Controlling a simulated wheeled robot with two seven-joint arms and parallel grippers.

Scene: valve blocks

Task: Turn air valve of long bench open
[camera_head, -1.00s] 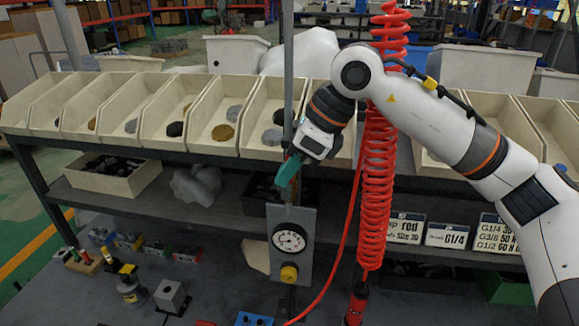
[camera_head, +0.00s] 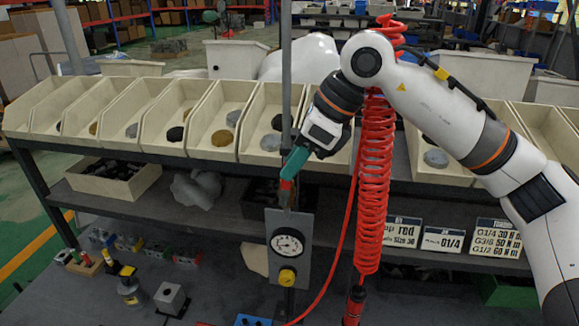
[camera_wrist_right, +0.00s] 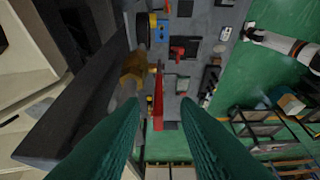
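The air valve's red handle (camera_head: 285,185) shows as a small red piece at the top of the grey gauge panel (camera_head: 304,249), on the post of the long bench. My right gripper (camera_head: 289,172), with teal fingers, points down at the handle from above. In the right wrist view the fingers are apart, and the long red handle (camera_wrist_right: 158,104) lies in line with the gap between them. I cannot tell whether they touch it. The valve body is mostly hidden. My left gripper is not seen in the head view.
A red coiled air hose (camera_head: 371,190) hangs close to the right of my gripper. A row of cream bins (camera_head: 221,124) stands behind it. A round gauge (camera_head: 287,242) and yellow knob (camera_head: 287,277) sit below. Valve blocks (camera_head: 170,297) stand on the dark worktop at lower left.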

